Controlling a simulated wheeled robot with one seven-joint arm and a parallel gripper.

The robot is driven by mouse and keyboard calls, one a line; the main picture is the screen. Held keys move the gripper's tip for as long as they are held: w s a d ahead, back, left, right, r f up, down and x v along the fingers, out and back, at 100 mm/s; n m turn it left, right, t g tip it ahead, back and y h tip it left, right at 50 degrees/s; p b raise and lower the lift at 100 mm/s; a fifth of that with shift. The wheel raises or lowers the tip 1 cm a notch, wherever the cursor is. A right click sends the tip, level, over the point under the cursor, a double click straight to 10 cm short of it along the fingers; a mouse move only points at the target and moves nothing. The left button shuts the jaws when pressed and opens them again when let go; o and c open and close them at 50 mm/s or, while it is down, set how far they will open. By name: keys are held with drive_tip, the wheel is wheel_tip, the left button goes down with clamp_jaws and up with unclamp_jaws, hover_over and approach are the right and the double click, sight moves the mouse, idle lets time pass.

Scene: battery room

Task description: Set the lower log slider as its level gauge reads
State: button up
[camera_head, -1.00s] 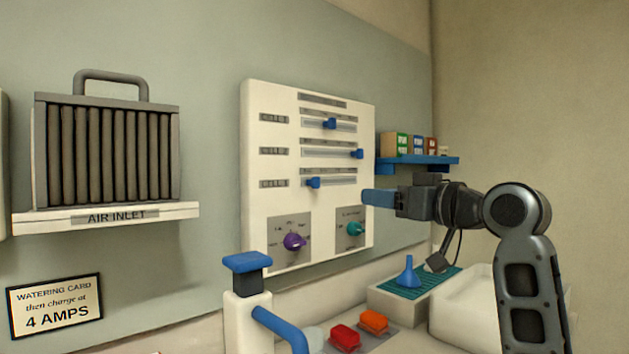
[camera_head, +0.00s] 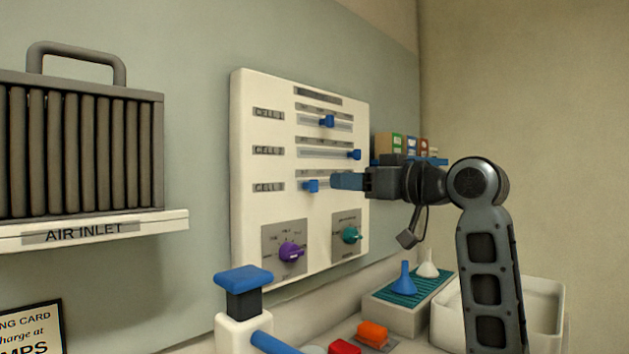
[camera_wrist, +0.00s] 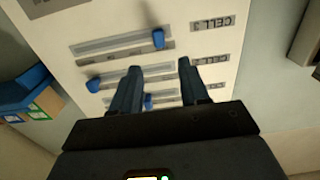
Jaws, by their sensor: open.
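The lower log slider has a blue knob (camera_head: 311,186) near the left end of its track on the cream panel (camera_head: 240,210). In the wrist view the panel looks upside down, and this knob (camera_wrist: 158,38) is the top one, lying just beyond and between my fingertips. My gripper (camera_head: 335,181) points left at the panel, just right of the knob. Its two blue fingers (camera_wrist: 160,66) are apart and empty, seemingly not touching the knob. I cannot make out a level gauge in these views.
Above are the middle slider knob (camera_head: 354,154), far right, and the upper knob (camera_head: 326,121). A purple dial (camera_head: 290,251) and teal dial (camera_head: 351,235) sit below. A blue shelf (camera_wrist: 12,90) with small boxes is beside the panel. A blue-topped post (camera_head: 244,279) stands in front.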

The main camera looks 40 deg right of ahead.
sight(310, 186)
drive_tip(key=w, duration=0.7)
drive_tip(key=shift+w+a+p, duration=0.15)
drive_tip(key=shift+w+p, duration=0.05)
drive_tip(key=shift+p, duration=0.1)
drive_tip(key=shift+c, duration=0.3)
clamp_jaws()
